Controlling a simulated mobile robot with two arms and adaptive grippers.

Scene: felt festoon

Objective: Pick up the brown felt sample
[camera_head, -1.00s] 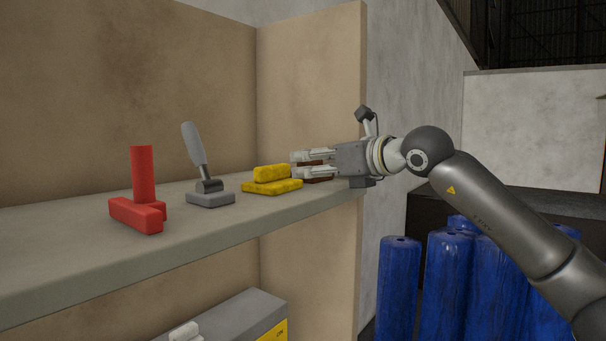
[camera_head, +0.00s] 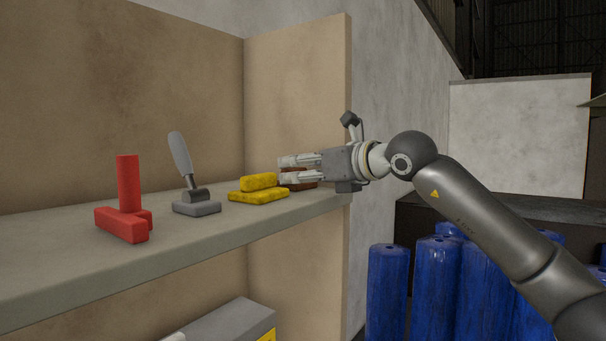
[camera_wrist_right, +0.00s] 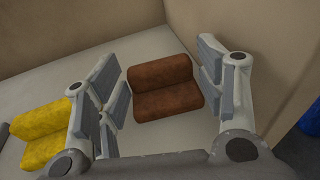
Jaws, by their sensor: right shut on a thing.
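The brown felt sample (camera_wrist_right: 165,88) is a two-step brown piece lying on the shelf (camera_head: 60,270). In the head view the brown sample (camera_head: 299,186) is mostly hidden behind my right gripper's fingers. My right gripper (camera_head: 282,170) reaches in from the right, low over the shelf's right end. In the right wrist view my right gripper (camera_wrist_right: 163,75) has one finger on each side of the brown sample and is shut on it. The sample appears to rest on the shelf. My left gripper is not in view.
A yellow felt piece (camera_head: 258,190) lies just left of the brown sample. A grey-handled tool (camera_head: 190,180) and a red piece (camera_head: 127,205) stand further left. The shelf's side panel (camera_head: 305,90) rises close by on the right. Blue cylinders (camera_head: 388,290) stand below right.

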